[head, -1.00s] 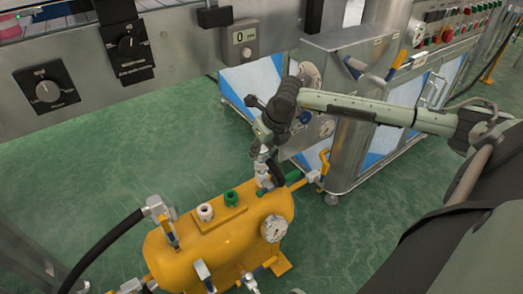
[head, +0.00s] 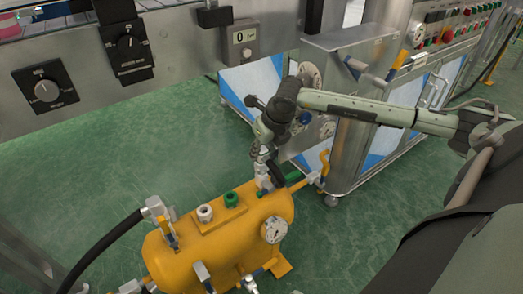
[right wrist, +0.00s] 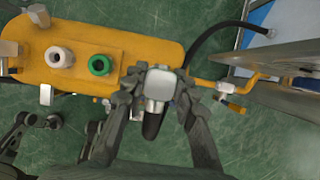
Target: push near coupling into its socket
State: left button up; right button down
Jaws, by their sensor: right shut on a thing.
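My right gripper (head: 264,158) points down over the right end of the yellow tank (head: 165,262). In the right wrist view its two dark fingers (right wrist: 160,98) close from both sides on a silver coupling (right wrist: 160,82), with a dark part below it. In the head view the coupling (head: 262,183) shows below the fingers at the tank's right end; how deep it sits is hidden. On the tank's top are a white socket (head: 204,213) and a green socket (head: 231,199), both left of the gripper and empty.
A round gauge (head: 274,229) sits on the tank's near side. A yellow-handled valve (head: 324,164) sticks out to the right, near the steel cabinet (head: 352,125). A black hose (head: 105,245) bends down at the left. Green floor (head: 120,160) lies clear behind the tank.

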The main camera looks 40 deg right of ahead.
jog(key=shift+f, duration=0.2)
jog(key=c, duration=1.1)
grip_release()
jog(key=v, duration=1.2)
jog(key=shift+r, duration=0.1)
